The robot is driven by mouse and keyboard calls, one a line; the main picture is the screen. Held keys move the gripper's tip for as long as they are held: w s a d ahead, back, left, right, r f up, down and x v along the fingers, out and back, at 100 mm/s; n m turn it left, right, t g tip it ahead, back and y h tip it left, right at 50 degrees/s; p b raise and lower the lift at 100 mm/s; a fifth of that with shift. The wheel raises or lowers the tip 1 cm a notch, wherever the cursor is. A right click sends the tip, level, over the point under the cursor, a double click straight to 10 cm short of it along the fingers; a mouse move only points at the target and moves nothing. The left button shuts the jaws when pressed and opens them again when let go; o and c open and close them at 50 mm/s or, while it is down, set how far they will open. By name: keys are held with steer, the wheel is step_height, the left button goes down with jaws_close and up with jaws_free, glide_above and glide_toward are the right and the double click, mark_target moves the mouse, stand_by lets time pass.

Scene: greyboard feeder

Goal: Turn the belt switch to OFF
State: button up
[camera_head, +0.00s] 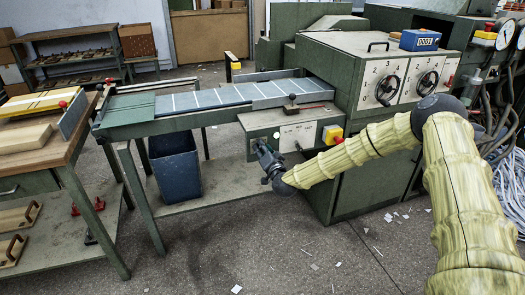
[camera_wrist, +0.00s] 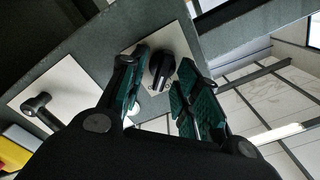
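The belt switch, a black rotary knob (camera_wrist: 162,68) on a light plate, shows in the wrist view. My gripper (camera_wrist: 157,80) is open, with one green-padded finger on each side of the knob. A small gap shows on both sides in this view; depth and contact are hard to tell. Letters on the plate are partly hidden and unreadable, so the switch's setting is unclear. In the head view my gripper (camera_head: 267,163) is at the front left of the grey-green control box (camera_head: 265,133) and hides the switch.
A lever with a round black end (camera_wrist: 38,103) is on another light plate beside the switch. A yellow box with a red button (camera_head: 332,135) is at the control box's right end. The feeder belt (camera_head: 200,99) runs behind. A blue bin (camera_head: 174,168) stands below left.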

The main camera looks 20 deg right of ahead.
steer(key=shift+c, duration=0.4)
steer(key=shift+r, duration=0.1)
jaws_close()
steer(key=n+p, duration=0.1)
steer(key=n, duration=0.5)
steer(key=n+p, duration=0.1)
steer(key=n, duration=0.5)
steer(key=n+p, duration=0.1)
steer(key=n, duration=0.4)
steer(key=shift+a+n, duration=0.4)
stand_by(0.3)
